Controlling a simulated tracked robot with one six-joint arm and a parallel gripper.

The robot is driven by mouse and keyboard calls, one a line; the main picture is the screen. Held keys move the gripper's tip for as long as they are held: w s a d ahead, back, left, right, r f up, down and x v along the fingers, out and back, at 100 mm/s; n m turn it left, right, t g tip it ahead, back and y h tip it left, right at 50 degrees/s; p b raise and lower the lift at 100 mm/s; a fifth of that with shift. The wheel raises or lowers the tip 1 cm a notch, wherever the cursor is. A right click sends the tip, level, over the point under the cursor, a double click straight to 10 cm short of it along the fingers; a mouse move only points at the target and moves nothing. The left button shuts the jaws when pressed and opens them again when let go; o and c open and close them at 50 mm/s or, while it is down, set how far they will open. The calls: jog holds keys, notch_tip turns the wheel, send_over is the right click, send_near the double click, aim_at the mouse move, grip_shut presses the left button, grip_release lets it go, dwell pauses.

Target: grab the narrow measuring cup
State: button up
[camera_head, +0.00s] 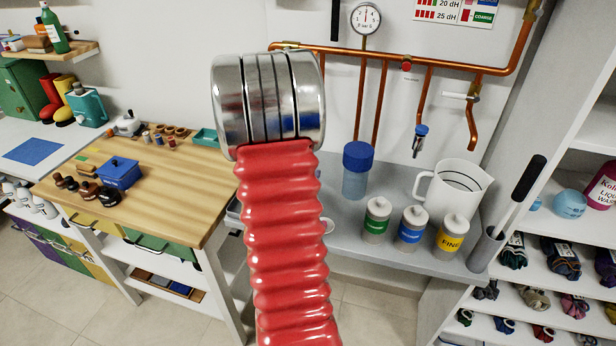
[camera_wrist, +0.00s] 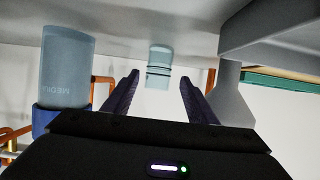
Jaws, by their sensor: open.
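In the wrist view, which looks upside down, a small clear bluish cup with dark bands (camera_wrist: 158,68) stands on a pale surface and looks like the narrow measuring cup. My gripper (camera_wrist: 160,77) is open, with its two dark fingers apart. The cup appears between the fingertips but beyond them, with nothing between the jaws. I cannot make out this cup in the head view, where my red ribbed arm and metal joint cover the middle. My gripper is not visible there. A wide white measuring jug with a handle (camera_head: 455,188) stands on the grey bench at right.
A blue canister with inverted lettering (camera_wrist: 66,68) is close left of the fingers. A wooden table (camera_head: 170,200) is at left.

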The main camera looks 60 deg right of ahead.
jog(key=shift+x, duration=1.1)
jog(key=shift+x, duration=2.6)
jog(key=shift+s+r, duration=0.1)
jog(key=shift+s, duration=0.05)
jog(key=c, duration=1.2)
jog(key=shift+c, duration=0.2)
jog(key=shift+a+r, duration=0.15)
jog(key=shift+r, duration=0.1)
